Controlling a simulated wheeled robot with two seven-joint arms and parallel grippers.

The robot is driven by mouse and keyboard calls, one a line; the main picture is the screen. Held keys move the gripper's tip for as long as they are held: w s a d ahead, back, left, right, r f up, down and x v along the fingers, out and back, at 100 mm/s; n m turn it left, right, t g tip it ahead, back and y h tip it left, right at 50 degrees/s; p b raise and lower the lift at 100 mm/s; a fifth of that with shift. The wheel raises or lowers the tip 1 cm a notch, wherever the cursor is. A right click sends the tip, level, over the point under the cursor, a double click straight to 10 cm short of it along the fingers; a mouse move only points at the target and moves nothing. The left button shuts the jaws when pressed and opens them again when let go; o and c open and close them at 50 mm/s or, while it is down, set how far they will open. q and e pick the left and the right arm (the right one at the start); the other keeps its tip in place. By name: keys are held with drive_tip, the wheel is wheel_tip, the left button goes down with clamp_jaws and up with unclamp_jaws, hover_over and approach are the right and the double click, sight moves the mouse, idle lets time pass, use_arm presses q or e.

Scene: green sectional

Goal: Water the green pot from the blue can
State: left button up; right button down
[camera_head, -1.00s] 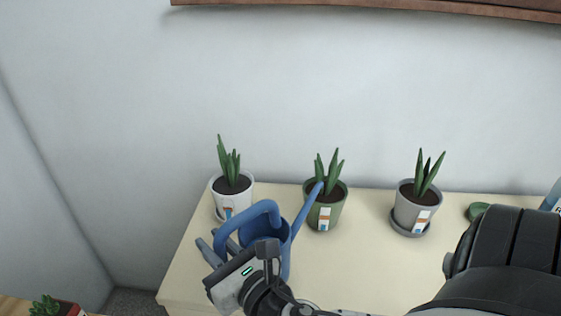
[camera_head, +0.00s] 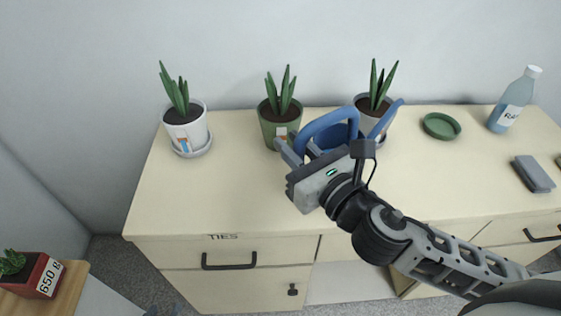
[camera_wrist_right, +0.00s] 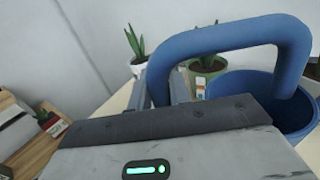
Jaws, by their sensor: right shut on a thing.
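The green pot (camera_head: 268,128) stands upright on the cabinet top with a spiky plant, between a white pot and a grey pot. It also shows beyond the handle in the right wrist view (camera_wrist_right: 218,68). My right gripper (camera_head: 300,157) is shut on the handle of the blue can (camera_head: 335,120). The can is in front of the green and grey pots. Its spout points up and right, its tip overlapping the view near the grey pot. Part of the can is hidden by my gripper. A small grey-blue piece at the bottom edge may be my left gripper (camera_head: 165,311); its jaws cannot be made out.
The white pot (camera_head: 188,135) is at left and the grey pot (camera_head: 362,103) is behind the can. The cabinet's front left top is clear.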

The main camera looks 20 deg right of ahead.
use_arm(q)
drive_tip(key=f+b, duration=0.1)
drive_tip(key=b, duration=0.1)
drive_tip(key=f+b, duration=0.1)
drive_tip(key=b, duration=0.1)
drive_tip(key=shift+d+f+b, duration=0.2)
drive_tip(key=shift+d+b, duration=0.15)
use_arm(e)
drive_tip(key=s+a+f+n+g+y, duration=0.1)
drive_tip(key=s+a+n+g+y, duration=0.2)
drive_tip(key=a+n+g+y, duration=0.3)
drive_tip(key=n+g+y, duration=0.3)
drive_tip(key=g+y, duration=0.1)
drive_tip(key=y, duration=0.2)
drive_tip(key=shift+a+f+g, duration=0.3)
use_arm(q)
drive_tip(key=shift+r, duration=0.3)
use_arm(e)
drive_tip(key=shift+r, duration=0.25)
